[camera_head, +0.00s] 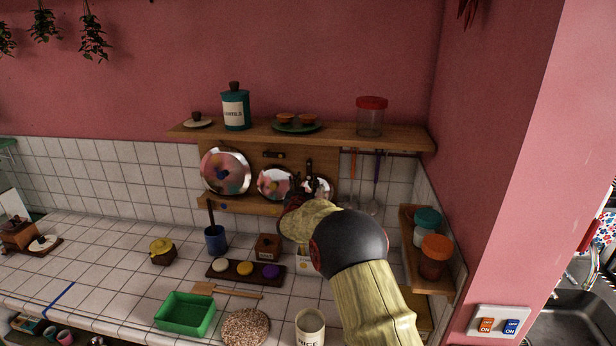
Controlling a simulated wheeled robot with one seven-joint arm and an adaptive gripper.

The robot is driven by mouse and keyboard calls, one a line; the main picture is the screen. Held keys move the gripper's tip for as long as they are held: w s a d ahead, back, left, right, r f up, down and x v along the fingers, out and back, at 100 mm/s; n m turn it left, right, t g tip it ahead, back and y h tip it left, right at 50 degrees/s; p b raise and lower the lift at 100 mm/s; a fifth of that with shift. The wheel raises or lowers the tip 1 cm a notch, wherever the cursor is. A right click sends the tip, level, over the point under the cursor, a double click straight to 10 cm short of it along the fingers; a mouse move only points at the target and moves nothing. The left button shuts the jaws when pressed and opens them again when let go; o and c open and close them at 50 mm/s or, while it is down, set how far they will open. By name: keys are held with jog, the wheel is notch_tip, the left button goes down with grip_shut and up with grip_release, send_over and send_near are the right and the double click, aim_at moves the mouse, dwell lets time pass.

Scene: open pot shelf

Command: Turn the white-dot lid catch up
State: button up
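Shiny round lids stand on a wooden rack (243,203) against the tiled wall: a large left lid (226,165), a middle lid (272,182) and a right lid (322,186) partly hidden by my gripper. A small dark catch (274,154) lies level on the back board above the middle lid. Another dark upright piece stands above the right lid; I cannot tell if it is a catch or part of my gripper. No white dot can be made out. My gripper (309,187) is at the right lid, seen from behind; its fingers are too small and hidden to read.
The upper shelf (345,137) holds a teal canister (236,109) and a red-lidded jar (370,118). Utensils hang to the right of the lids. A corner shelf (419,272) with jars stands right of my arm. A green tray (186,313) and other items occupy the tiled counter.

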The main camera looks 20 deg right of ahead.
aim_at(309, 173)
jog(key=shift+x, duration=2.45)
jog(key=shift+c, duration=1.4)
grip_shut()
